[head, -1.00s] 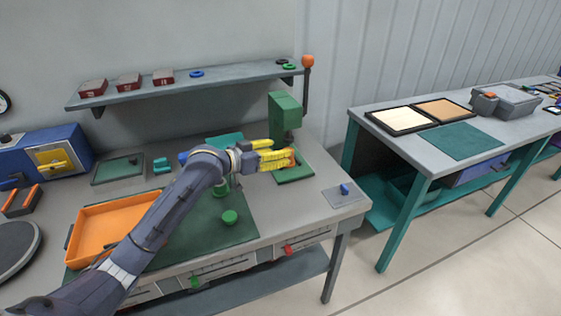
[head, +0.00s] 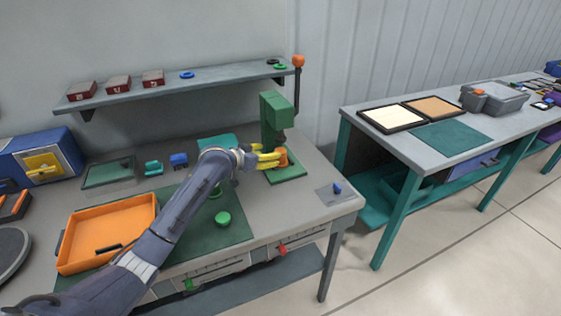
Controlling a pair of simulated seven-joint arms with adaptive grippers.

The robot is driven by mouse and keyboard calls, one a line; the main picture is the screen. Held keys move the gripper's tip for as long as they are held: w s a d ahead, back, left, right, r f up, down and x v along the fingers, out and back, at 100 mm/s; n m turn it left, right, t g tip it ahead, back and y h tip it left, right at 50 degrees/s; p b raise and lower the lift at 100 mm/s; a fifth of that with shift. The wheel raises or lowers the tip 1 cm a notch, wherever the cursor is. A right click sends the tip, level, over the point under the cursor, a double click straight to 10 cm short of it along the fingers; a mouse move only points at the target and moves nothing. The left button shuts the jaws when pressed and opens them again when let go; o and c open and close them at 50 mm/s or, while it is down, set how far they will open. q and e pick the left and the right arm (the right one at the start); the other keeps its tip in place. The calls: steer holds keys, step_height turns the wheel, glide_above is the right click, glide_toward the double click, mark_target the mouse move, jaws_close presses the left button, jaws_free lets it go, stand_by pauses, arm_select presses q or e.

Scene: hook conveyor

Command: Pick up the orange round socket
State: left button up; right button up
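The orange round socket (head: 283,158) sits at the green press, just above its base plate. My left gripper (head: 277,157) has yellow fingers and reaches in from the left. Its fingers are drawn together, with the socket between the tips, and look shut on it. The fingers hide part of the socket, and I cannot tell whether it still touches the plate. My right gripper is not in view.
The green press (head: 276,118) stands close behind the gripper. An orange tray (head: 72,237) lies to the left, and a green knob (head: 223,219) is on the dark mat. A shelf (head: 210,81) runs above. A blue piece (head: 337,187) lies at the right edge.

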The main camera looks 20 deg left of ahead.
mark_target(280, 158)
arm_select(q)
steer(key=shift+x, duration=4)
jaws_close()
